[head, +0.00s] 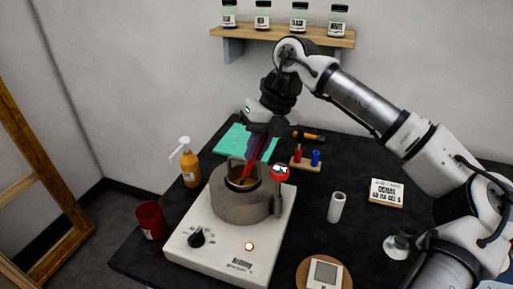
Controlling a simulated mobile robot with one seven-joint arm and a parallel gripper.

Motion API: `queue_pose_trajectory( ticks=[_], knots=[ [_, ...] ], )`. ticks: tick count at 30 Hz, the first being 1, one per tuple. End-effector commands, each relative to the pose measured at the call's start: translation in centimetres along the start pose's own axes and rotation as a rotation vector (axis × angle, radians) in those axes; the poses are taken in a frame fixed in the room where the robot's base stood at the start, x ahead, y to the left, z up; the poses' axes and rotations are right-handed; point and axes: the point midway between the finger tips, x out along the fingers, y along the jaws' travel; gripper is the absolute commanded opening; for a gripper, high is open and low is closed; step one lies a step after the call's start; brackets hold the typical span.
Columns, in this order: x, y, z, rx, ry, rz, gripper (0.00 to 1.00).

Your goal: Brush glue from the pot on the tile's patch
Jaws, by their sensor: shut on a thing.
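My gripper (264,132) points down above the glue pot (243,198) and is shut on a brush with a red handle (252,160). The brush slants down into the pot's open mouth, and its bristles are hidden or too small to make out. The pot is a grey metal vessel with brownish contents, standing on a white hotplate (186,254). A pale square piece with a lighter patch, apparently the tile (324,274), lies on a round wooden board (303,274) at the front, right of the hotplate.
A red-and-white round gauge (280,172) sits at the pot's right. An amber pump bottle (189,164) and a red cup (151,219) stand left. A white cylinder (336,207), a label card (387,192) and a rack with red and blue pegs (306,164) stand right.

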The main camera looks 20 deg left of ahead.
Motion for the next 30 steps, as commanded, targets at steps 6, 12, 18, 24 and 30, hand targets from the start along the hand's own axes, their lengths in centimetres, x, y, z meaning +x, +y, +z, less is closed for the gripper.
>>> queue_pose_trajectory(
  ticks=[6,12,18,24,30],
  knots=[
    [-2.0,0.7,0.2,0.000,-0.001,-0.001,0.00],
    [-3.5,1.2,0.3,-0.001,-0.001,0.000,0.00],
    [-5.0,1.8,0.5,-0.001,-0.001,0.000,0.00],
    [-6.2,2.2,0.6,-0.001,-0.001,0.000,0.00],
    [-6.2,2.2,0.6,-0.001,-0.001,0.001,0.00]
  ],
)
